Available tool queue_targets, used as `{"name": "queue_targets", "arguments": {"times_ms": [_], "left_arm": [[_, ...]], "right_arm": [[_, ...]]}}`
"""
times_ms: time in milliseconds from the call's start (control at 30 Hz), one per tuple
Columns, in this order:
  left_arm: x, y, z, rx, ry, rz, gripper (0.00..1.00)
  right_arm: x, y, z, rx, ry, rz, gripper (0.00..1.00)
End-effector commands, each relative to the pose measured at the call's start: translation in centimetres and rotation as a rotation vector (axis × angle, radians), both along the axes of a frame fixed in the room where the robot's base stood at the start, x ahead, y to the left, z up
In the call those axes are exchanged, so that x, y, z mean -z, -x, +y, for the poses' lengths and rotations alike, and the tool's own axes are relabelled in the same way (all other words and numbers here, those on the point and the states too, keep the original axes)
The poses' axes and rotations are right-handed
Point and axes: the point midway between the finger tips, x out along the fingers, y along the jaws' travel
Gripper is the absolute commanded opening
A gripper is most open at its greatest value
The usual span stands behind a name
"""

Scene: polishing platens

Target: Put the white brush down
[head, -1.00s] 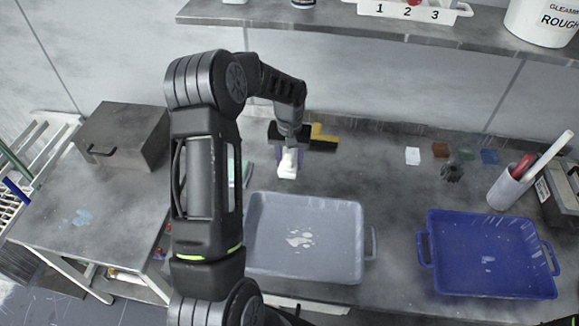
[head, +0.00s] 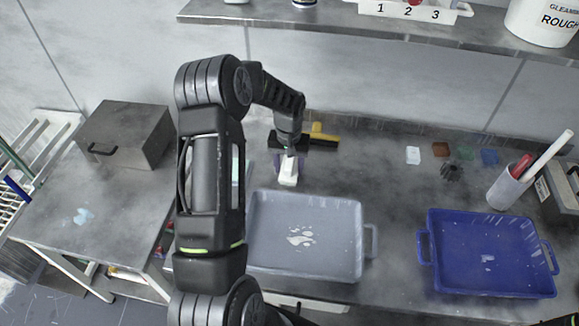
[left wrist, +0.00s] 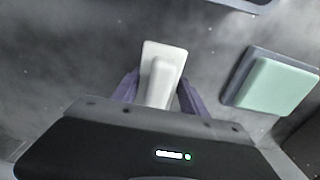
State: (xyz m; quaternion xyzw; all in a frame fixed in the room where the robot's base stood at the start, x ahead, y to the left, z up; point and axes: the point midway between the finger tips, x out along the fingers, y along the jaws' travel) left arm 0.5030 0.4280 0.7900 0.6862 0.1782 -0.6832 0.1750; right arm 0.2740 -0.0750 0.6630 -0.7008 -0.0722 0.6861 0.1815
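The white brush (head: 288,172) is a small pale block with a raised grip. It is at the back of the grey bench, just behind the grey tray, and also shows in the left wrist view (left wrist: 162,75). My left gripper (head: 289,158) points down over it. Its purple fingers (left wrist: 160,84) lie along both sides of the brush and look shut on it. Whether the underside of the brush touches the bench I cannot tell.
A grey tray (head: 258,268) stands in front of the brush, a blue tray (head: 437,283) to the right. A black and yellow tool (head: 318,140) lies behind the brush. A pale green block (left wrist: 275,84) is close by in the left wrist view. Small coloured pads (head: 440,149) lie farther right.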

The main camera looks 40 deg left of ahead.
Motion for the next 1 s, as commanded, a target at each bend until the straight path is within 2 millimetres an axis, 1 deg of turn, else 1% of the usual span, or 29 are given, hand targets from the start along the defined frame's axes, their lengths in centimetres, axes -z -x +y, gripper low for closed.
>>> {"name": "queue_targets", "arguments": {"times_ms": [33,433,633,667,767,867,1000], "left_arm": [[0.4,0.0,-0.5,0.001,0.007,0.003,0.65],[0.6,0.0,-0.8,0.004,0.013,0.004,0.65],[0.1,0.0,-0.9,0.005,0.014,0.005,0.65],[-0.2,0.0,-0.9,0.005,0.014,0.005,0.65],[-1.1,-0.1,-0.7,0.004,0.009,0.001,0.65],[-2.9,-0.1,-0.6,0.005,0.007,-0.002,0.65],[-6.0,-0.1,-0.5,0.002,0.006,-0.002,0.65]], "right_arm": [[0.1,0.0,0.0,0.000,0.000,0.000,0.36],[0.1,0.0,0.0,0.000,0.000,0.000,0.36],[-0.4,0.0,0.0,0.001,0.001,0.001,0.36],[-0.6,0.1,0.0,0.000,0.002,0.003,0.36],[-0.1,0.1,0.0,0.001,0.002,0.002,0.36],[0.2,0.0,0.0,0.001,0.001,0.001,0.36],[0.6,0.0,0.0,-0.001,-0.001,-0.001,0.36]]}}
